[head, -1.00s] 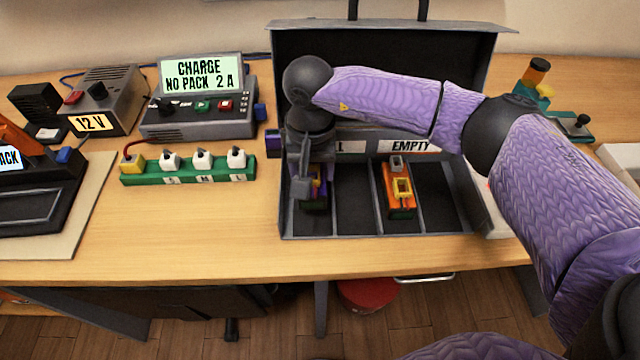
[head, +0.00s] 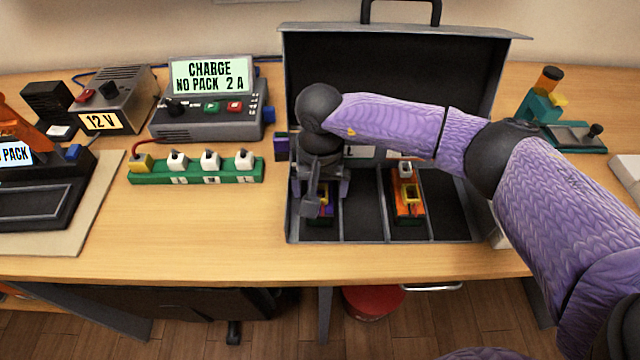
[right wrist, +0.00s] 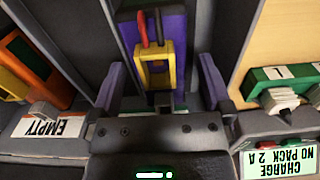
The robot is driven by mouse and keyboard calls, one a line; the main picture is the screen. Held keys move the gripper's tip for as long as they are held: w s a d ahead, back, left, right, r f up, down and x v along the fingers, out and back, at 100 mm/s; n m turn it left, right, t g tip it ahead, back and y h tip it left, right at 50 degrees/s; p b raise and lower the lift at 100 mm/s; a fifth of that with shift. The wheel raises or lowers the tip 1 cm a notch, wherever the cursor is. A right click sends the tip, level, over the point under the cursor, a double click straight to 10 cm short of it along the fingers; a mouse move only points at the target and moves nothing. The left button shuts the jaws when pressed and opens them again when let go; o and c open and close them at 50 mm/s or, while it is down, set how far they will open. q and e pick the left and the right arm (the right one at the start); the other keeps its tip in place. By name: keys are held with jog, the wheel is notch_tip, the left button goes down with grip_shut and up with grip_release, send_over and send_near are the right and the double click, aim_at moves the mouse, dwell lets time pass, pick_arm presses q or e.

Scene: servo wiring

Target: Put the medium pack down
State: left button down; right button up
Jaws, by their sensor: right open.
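A purple pack (right wrist: 173,58) with a yellow connector (right wrist: 158,68) and red and black leads lies in the leftmost compartment of the open case (head: 365,238). I take it for the medium pack; no size mark on it is readable. My right gripper (right wrist: 160,82) is open, with one purple finger on each side of the pack and visible gaps beside it. In the head view the right gripper (head: 320,190) is over that compartment and hides much of the pack. My left gripper is not in view.
An orange pack (head: 408,206) lies in the case's third compartment, by the EMPTY label (right wrist: 55,127). The compartment between the packs looks empty. The charger (head: 205,122) reads "CHARGE NO PACK 2 A". A green connector strip (head: 195,175) lies left of the case. Bare table lies in front.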

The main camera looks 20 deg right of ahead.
aim_at(320, 184)
notch_tip(320, 184, up, 12)
jog(key=p, duration=0.1)
jog(key=shift+p, duration=0.3)
jog(key=shift+f, duration=0.1)
dwell(0.8)
